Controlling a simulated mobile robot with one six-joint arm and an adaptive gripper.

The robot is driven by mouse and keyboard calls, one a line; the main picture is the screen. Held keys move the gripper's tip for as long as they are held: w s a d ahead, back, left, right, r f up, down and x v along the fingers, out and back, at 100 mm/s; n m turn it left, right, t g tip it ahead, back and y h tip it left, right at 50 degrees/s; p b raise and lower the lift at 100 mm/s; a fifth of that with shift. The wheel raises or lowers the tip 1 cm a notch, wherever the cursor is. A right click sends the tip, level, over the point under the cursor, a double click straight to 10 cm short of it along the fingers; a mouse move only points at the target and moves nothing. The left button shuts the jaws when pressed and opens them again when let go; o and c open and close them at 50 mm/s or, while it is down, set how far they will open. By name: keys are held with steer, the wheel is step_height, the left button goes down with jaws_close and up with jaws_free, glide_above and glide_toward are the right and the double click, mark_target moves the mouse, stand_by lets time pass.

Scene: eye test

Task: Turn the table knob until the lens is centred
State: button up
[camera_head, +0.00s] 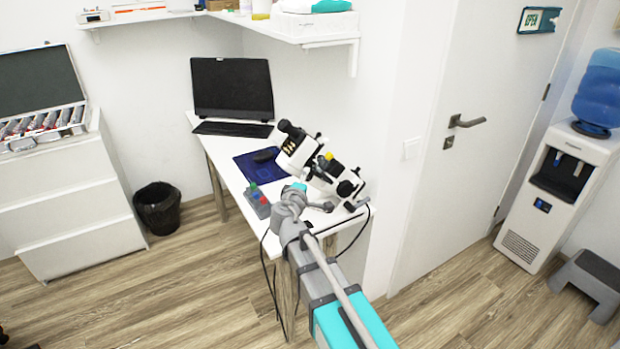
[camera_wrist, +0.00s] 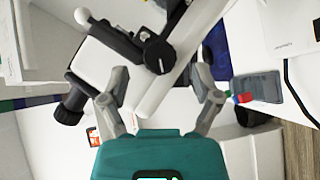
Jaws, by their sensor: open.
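A white and black optical instrument (camera_head: 293,150) stands on the white table, and its white body also shows in the wrist view (camera_wrist: 95,75). A round black knob (camera_wrist: 157,55) is on its side in the wrist view; I cannot tell whether it is the table knob. A lens cannot be made out clearly. My gripper (camera_wrist: 160,92) is open and empty, its two fingers spread before the instrument's white body and below the black knob in that picture. In the head view, my arm's end is at the table's front, near the instrument.
On the white table (camera_head: 229,165) are a laptop (camera_head: 232,87), a keyboard (camera_head: 233,129), a blue mat (camera_head: 247,168) and a grey holder with coloured tops (camera_head: 257,207). A black bin (camera_head: 158,207) stands left. A door (camera_head: 480,110) and water dispenser (camera_head: 550,200) are right. Floor in front is clear.

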mark_target(308, 180)
steer(key=shift+x, duration=1.75)
jaws_close()
